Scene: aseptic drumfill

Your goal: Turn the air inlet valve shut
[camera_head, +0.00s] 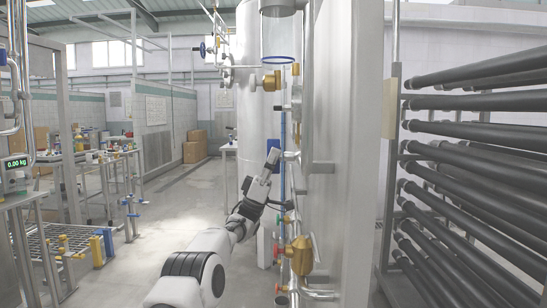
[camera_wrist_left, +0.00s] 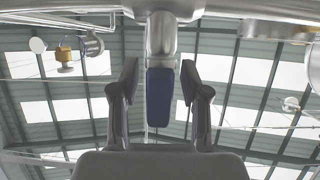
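My left gripper (camera_head: 272,160) is raised in front of the pipework beside the tall steel tank. In the left wrist view, the gripper (camera_wrist_left: 160,85) is open. A blue, paddle-like handle (camera_wrist_left: 160,98) hangs from a metal fitting (camera_wrist_left: 161,35) between the two fingers. A narrow gap shows on each side of the handle, so neither finger appears to touch it. I cannot tell for certain that this handle belongs to the air inlet valve. In the head view, a thin blue vertical piece (camera_head: 283,185) shows just right of the gripper. My right gripper is not in view.
A brass fitting (camera_head: 271,80) is above the gripper, and a brass body (camera_head: 302,256) is below on the pipes. A steel panel (camera_head: 345,150) stands close on the right, beside a rack of black tubes (camera_head: 475,103). The floor (camera_head: 170,215) at left centre is clear.

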